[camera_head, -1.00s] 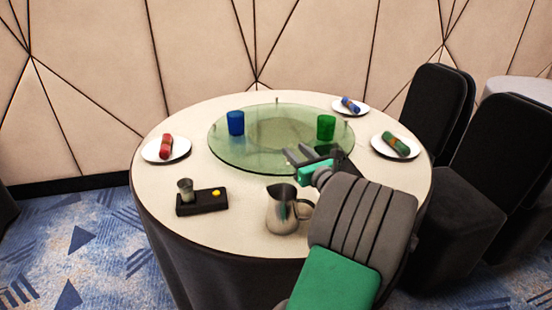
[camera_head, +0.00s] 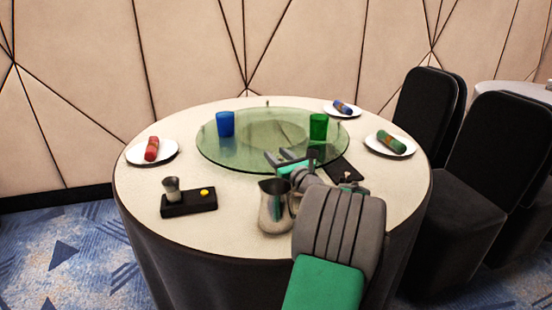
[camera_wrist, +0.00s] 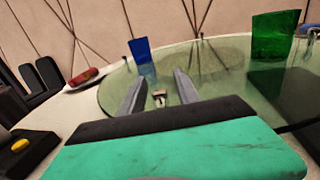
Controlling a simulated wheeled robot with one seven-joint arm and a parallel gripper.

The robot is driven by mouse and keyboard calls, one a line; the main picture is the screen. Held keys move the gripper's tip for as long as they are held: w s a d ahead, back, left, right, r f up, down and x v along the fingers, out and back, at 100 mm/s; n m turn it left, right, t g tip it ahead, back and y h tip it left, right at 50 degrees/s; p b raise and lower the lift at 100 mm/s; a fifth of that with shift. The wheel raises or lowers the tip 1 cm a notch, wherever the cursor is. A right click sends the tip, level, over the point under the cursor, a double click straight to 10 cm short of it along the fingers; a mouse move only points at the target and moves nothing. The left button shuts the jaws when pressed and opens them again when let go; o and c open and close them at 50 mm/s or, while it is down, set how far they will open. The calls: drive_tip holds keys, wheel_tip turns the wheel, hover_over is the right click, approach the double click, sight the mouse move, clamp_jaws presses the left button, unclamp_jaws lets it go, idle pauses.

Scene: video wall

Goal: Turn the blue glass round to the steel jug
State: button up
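The blue glass (camera_head: 225,124) stands upright at the left part of the round green glass turntable (camera_head: 240,155); it also shows in the wrist view (camera_wrist: 143,56). The steel jug (camera_head: 273,208) stands on the tablecloth in front of the turntable, left of my forearm. My gripper (camera_head: 280,156) is over the turntable's near edge, behind the jug, and touches neither the blue glass nor the jug. In the wrist view its two fingers (camera_wrist: 160,88) are apart. A small upright peg (camera_wrist: 158,99) shows between them; I cannot tell whether they touch it.
A green glass (camera_head: 318,127) stands on the turntable's right. Plates with rolled napkins lie around the table, one at left (camera_head: 152,151). A black tray (camera_head: 189,203) with a small cup and yellow item lies front left. Dark chairs (camera_head: 490,170) stand at right.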

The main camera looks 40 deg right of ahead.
drive_tip(key=shift+w+d, duration=0.1)
drive_tip(key=shift+w, duration=0.35)
clamp_jaws()
idle(1.1)
